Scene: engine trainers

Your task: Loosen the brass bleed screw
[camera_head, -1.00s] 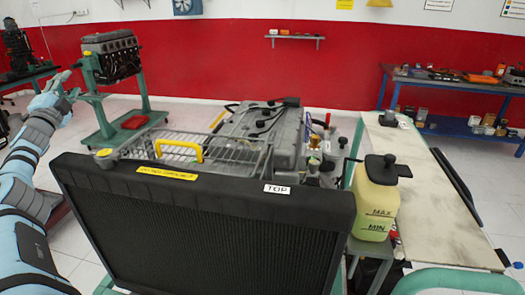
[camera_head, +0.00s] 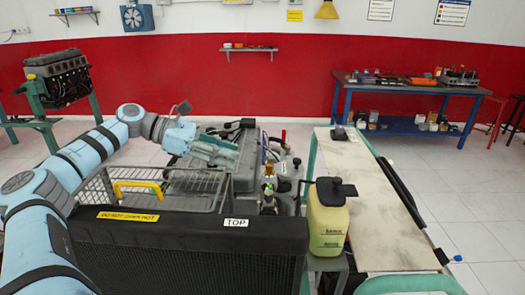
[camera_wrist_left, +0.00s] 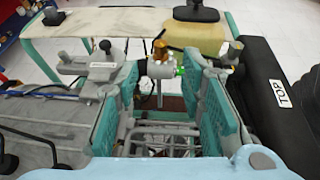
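The small brass bleed screw (camera_head: 268,187) stands upright on a grey fitting beside the engine (camera_head: 245,160), just behind the black radiator (camera_head: 190,255). In the left wrist view the brass screw (camera_wrist_left: 160,48) shows ahead, beyond the fingertips and roughly between them. My left gripper (camera_head: 226,154) reaches over the engine from the left, to the left of the screw and apart from it. Its two teal-padded fingers in the left wrist view (camera_wrist_left: 166,80) are spread wide with nothing between them. My right gripper is not in view.
A yellowish coolant bottle (camera_head: 327,220) with a black cap stands close right of the screw. A pale bench top (camera_head: 375,200) extends at the right, mostly clear.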

